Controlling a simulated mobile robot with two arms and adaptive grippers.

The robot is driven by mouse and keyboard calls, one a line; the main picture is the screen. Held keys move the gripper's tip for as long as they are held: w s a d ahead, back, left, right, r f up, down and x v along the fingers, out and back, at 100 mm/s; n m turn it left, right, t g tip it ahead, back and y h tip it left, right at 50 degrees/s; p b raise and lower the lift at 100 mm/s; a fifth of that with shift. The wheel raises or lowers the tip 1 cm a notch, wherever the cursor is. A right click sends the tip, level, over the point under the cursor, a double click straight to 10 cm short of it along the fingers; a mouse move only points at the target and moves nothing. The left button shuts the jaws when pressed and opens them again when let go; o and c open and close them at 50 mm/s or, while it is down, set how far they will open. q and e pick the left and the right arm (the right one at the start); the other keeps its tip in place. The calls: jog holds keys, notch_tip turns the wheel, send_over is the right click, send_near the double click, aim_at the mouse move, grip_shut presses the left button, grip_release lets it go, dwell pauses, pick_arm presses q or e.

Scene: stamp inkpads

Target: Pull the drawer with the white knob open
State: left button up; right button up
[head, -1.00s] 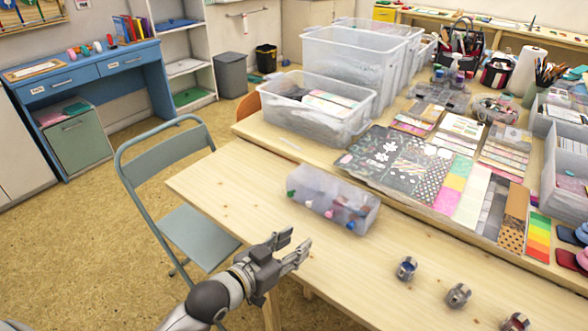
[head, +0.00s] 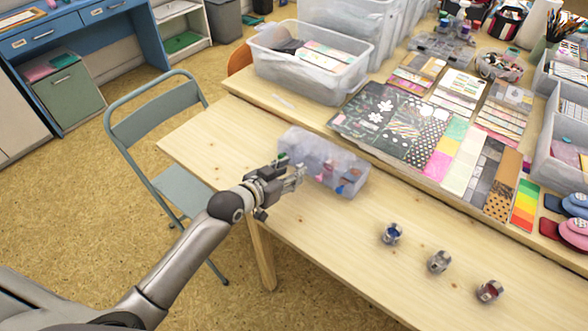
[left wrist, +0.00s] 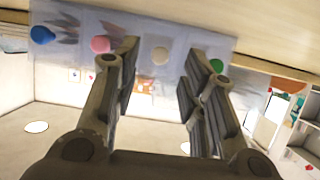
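A translucent drawer box (head: 335,152) stands on the near wooden table. In the left wrist view its front (left wrist: 225,45) carries a row of knobs: blue (left wrist: 42,35), pink (left wrist: 100,44), white (left wrist: 161,55) and green (left wrist: 216,66). My left gripper (head: 297,176) is at the box's front side in the head view. In the left wrist view the left gripper (left wrist: 163,62) is open, with the white knob showing in the gap between its fingertips. I cannot tell whether the tips reach past the knob. The white knob's drawer looks shut. My right gripper is out of view.
Three small metal cups (head: 439,261) stand on the table to the right of the box. Patterned papers (head: 390,125) and a clear bin (head: 312,68) lie behind it. A grey folding chair (head: 150,115) stands at the table's left edge.

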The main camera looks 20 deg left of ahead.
pick_arm(q)
jog(key=shift+x, duration=1.15)
jog(key=shift+c, duration=0.4)
grip_shut()
